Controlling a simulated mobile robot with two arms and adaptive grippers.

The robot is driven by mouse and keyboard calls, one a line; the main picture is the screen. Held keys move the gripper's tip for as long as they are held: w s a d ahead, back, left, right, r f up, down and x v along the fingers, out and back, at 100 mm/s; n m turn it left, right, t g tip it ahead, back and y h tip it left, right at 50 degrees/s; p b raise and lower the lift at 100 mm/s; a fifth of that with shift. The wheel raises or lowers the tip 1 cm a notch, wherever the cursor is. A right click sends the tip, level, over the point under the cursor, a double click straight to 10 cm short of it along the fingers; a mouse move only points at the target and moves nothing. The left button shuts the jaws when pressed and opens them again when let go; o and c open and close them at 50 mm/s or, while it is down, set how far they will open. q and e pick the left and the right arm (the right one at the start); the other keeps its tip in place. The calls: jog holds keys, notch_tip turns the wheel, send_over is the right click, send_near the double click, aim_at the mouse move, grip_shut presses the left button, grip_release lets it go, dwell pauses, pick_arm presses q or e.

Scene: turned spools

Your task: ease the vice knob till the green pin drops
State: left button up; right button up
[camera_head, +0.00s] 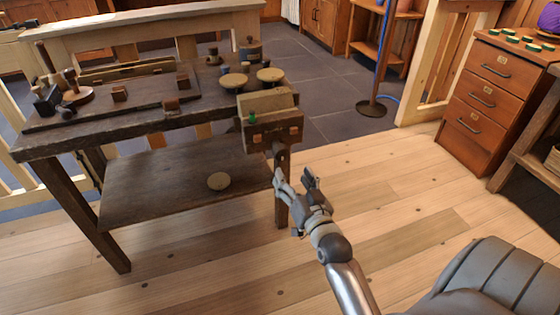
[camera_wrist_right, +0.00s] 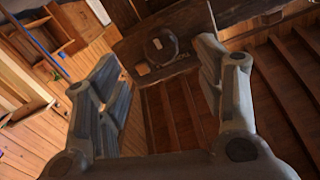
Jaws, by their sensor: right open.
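The wooden vice (camera_head: 272,134) is fixed at the right end of the dark workbench (camera_head: 80,140). The green pin (camera_head: 252,117) shows at the left of its top, upright between the jaws; how deep it sits I cannot tell. The round dark vice knob (camera_head: 281,157) is on the vice's front, low down, and partly behind a finger. It also shows in the right wrist view (camera_wrist_right: 160,46), ahead of the spread fingers. My right gripper (camera_head: 295,178) is open and empty, just in front of and below the knob, apart from it in the wrist view. My left gripper is not in view.
Round-topped spools (camera_head: 234,81) stand on the bench near the vice. A drawer cabinet (camera_head: 487,95) stands at the right, and a blue pole (camera_head: 378,60) behind. The plank floor between is clear.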

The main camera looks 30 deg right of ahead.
aim_at(282, 157)
jog(key=x, duration=0.4)
jog(key=b+x, duration=0.1)
jog(key=x, duration=0.2)
jog(key=shift+w+d+r, duration=0.15)
jog(key=shift+w+r, duration=0.1)
jog(key=shift+w, duration=0.15)
jog(key=shift+b+x, duration=0.45)
jog(key=shift+x, duration=0.5)
jog(key=shift+w+d, duration=0.15)
jog(key=shift+w, duration=0.3)
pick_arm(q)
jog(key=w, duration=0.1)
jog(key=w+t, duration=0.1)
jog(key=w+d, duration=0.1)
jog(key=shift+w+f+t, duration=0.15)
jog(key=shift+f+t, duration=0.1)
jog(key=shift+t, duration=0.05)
pick_arm(e)
jog(key=shift+c, duration=0.2)
